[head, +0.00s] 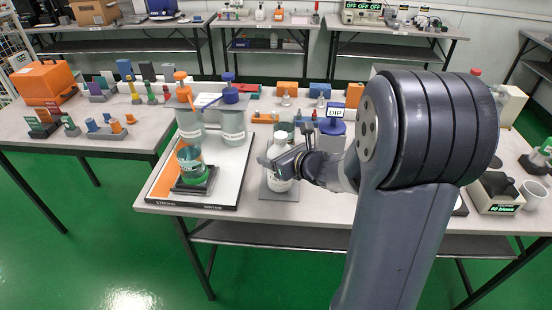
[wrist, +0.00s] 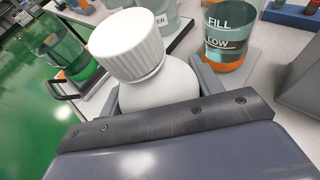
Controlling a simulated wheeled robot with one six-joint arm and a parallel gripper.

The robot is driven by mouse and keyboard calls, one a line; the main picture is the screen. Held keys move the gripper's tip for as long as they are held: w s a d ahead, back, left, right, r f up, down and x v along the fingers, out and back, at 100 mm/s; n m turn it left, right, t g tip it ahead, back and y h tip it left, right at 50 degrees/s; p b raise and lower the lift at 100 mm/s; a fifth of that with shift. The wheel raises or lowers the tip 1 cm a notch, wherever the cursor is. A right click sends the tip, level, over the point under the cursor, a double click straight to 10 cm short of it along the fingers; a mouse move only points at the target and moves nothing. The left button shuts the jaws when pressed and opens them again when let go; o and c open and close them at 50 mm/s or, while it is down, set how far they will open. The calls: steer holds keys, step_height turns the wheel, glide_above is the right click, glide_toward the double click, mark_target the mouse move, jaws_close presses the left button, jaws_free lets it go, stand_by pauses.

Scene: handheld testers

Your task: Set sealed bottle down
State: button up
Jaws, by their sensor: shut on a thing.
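The sealed bottle (head: 282,183) is white with a ribbed white cap. In the head view it is upright over a grey square plate (head: 277,194) near the table's front edge; I cannot tell whether its base touches the plate. My gripper (head: 280,163) is shut on the bottle from the right. In the wrist view the bottle's cap (wrist: 131,44) and shoulder (wrist: 155,88) rise beyond the gripper's dark edge. Its lower body is hidden there.
Left of the bottle, a framed board (head: 232,180) carries a green-liquid beaker (head: 191,166) and two clear vessels. Behind stands a container marked FILL and LOW (wrist: 228,40). Small bottles and orange blocks line the back.

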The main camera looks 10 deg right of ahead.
steer(key=o, duration=1.4)
steer(key=shift+f, duration=0.15)
steer(key=shift+r, duration=0.25)
steer(key=p+v, duration=0.2)
steer(key=v, duration=1)
steer(key=shift+d+f, duration=0.1)
steer(key=shift+f, duration=0.05)
